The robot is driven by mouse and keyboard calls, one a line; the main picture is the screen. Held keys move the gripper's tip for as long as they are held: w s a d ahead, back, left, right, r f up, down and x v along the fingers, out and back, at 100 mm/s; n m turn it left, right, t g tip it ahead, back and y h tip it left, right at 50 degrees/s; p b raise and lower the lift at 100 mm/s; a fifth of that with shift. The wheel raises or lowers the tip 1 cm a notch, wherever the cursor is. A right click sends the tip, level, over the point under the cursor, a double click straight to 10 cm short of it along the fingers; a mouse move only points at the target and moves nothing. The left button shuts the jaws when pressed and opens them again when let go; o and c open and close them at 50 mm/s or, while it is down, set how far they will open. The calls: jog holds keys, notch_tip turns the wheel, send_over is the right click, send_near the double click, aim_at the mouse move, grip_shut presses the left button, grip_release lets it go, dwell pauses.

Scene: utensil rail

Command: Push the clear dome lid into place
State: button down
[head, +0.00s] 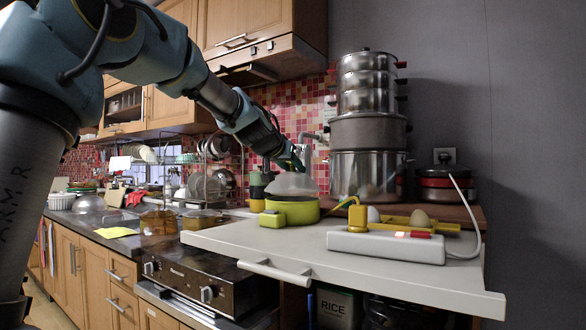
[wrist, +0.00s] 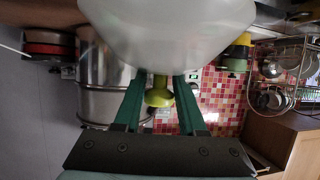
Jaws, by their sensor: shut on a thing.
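The clear dome lid (head: 293,183) is at the green round base (head: 297,211), its lower edge close to the base's rim. I cannot tell whether it is seated or just above. My gripper (head: 299,163) comes down from the upper left to the top of the lid. In the wrist view, the lid (wrist: 168,32) fills the upper middle, pale and see-through. There my gripper (wrist: 158,88) has its green fingers on either side of the yellow-green knob (wrist: 158,98) and is shut on it. The head view hides the knob behind the fingers.
The base stands on a pale grey board (head: 330,258). A white power strip (head: 386,247), a yellow egg holder (head: 405,222) with eggs and a white cable are to the right. Tall steel pots (head: 368,130) stand close behind. The board's front is clear.

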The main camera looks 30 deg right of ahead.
jog(key=shift+f+b, duration=1.05)
jog(key=shift+b, duration=0.15)
jog(key=shift+c, duration=2)
grip_release()
jog(key=shift+a, duration=0.1)
jog(key=b+v, duration=0.4)
jog(key=v, duration=0.6)
jog(key=shift+s+a+r, duration=0.2)
jog(key=shift+s, duration=0.05)
